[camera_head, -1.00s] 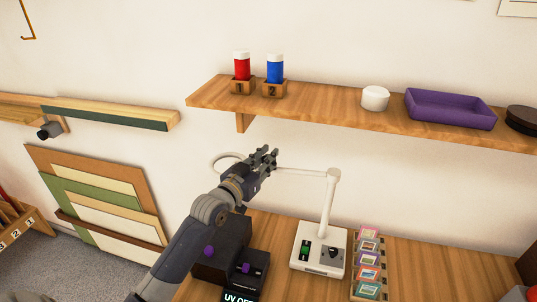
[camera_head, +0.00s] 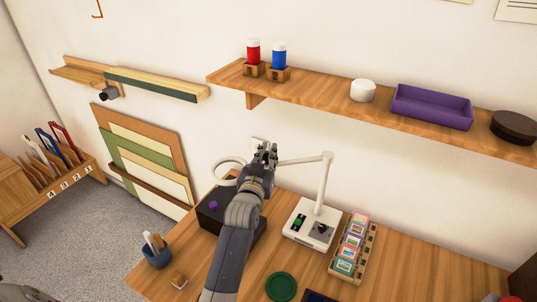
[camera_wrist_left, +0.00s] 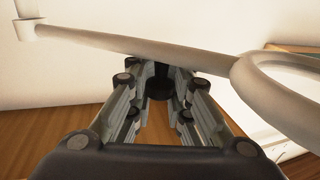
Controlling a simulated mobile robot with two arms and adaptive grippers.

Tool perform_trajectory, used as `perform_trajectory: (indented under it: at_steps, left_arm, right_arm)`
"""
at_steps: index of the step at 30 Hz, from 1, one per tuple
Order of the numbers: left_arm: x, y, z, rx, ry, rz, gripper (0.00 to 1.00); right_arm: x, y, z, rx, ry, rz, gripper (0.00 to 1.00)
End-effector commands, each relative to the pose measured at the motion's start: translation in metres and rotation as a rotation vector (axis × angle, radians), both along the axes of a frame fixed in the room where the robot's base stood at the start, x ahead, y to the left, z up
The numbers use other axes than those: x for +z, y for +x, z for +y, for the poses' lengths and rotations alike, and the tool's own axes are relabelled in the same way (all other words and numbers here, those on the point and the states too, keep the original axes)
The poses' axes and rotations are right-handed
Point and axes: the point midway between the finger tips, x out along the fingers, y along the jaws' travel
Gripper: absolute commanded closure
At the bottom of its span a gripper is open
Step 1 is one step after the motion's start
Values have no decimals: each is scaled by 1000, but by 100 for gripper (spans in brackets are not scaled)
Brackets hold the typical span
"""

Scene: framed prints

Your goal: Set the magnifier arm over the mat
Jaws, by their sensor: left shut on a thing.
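The white magnifier has a base (camera_head: 308,224), an upright post (camera_head: 322,183) and a thin arm (camera_head: 302,160) reaching left to a ring (camera_head: 226,171). My left gripper (camera_head: 266,153) is shut on the arm close to the ring. In the left wrist view the arm (camera_wrist_left: 130,44) crosses at the fingertips (camera_wrist_left: 160,75), with the ring (camera_wrist_left: 280,95) at right. A dark flat thing (camera_head: 318,297) is cut off at the bottom edge of the head view; I cannot tell if it is the mat. My right gripper is out of view.
A black box (camera_head: 213,212) stands below the ring, partly behind my arm. A slide rack (camera_head: 352,245) is right of the base. A green disc (camera_head: 281,287) and a pen cup (camera_head: 156,252) are nearer. The shelf (camera_head: 370,110) overhangs behind.

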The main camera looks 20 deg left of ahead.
Motion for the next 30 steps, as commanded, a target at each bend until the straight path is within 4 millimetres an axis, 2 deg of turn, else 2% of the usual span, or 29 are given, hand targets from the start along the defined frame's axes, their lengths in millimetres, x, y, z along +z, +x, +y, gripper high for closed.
perform_trajectory:
  at_steps: [9,15,16,19,30]
  left_arm:
    - [0,0,3,14,2,-2,100]
    - [0,-1,4,14,2,-2,100]
    - [0,-1,4,15,2,-2,82]
    - [0,-1,3,13,2,-1,61]
    - [0,-2,1,10,0,-1,61]
  right_arm:
    - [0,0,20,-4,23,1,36]
    - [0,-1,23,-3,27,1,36]
    - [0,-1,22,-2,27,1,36]
    - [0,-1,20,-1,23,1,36]
    - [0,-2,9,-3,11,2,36]
